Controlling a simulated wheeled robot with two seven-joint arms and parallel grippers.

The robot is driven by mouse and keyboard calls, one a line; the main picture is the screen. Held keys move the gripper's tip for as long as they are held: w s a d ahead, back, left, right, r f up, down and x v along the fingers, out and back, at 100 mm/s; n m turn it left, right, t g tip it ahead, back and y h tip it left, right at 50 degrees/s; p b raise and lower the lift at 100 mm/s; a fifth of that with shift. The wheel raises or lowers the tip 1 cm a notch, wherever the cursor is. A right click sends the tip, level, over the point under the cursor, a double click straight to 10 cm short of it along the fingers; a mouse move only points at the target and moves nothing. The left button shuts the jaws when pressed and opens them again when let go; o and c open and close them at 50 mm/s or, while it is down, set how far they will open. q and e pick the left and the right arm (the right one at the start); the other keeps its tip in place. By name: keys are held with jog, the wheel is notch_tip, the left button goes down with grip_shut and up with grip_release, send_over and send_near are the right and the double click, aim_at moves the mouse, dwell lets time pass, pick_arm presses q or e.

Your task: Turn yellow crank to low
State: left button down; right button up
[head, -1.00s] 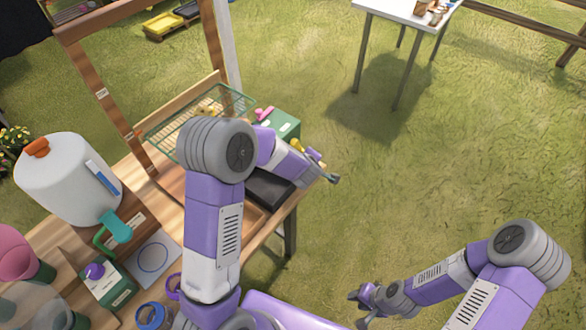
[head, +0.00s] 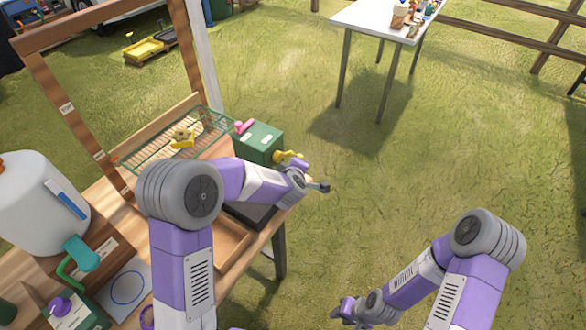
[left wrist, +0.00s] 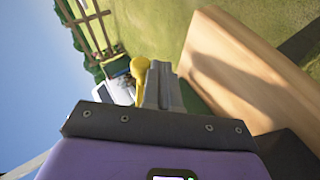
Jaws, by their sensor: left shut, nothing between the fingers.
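The yellow crank (head: 288,155) sticks out from the right side of a green box (head: 257,143) at the far right end of the wooden workbench. My left gripper (head: 324,188) is shut and empty, just in front of and to the right of the crank in the head view. In the left wrist view, the crank's rounded yellow knob (left wrist: 139,68) shows right beside the shut fingers (left wrist: 160,85); I cannot tell whether they touch. The crank's base and its setting marks cannot be made out. My right gripper (head: 347,312) looks open and empty over the grass.
A pink handle (head: 244,126) sits on the green box. A wire rack (head: 215,123) stands behind my left arm, with a wooden frame (head: 38,85) farther left. A white tank (head: 35,205) stands at left.

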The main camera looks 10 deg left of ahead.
pick_arm(q)
jog(key=shift+r, duration=0.1)
dwell(0.7)
jog(key=p+v, duration=0.1)
jog(key=v, duration=0.6)
jog(key=shift+s+p, duration=0.15)
jog(key=shift+p, duration=0.25)
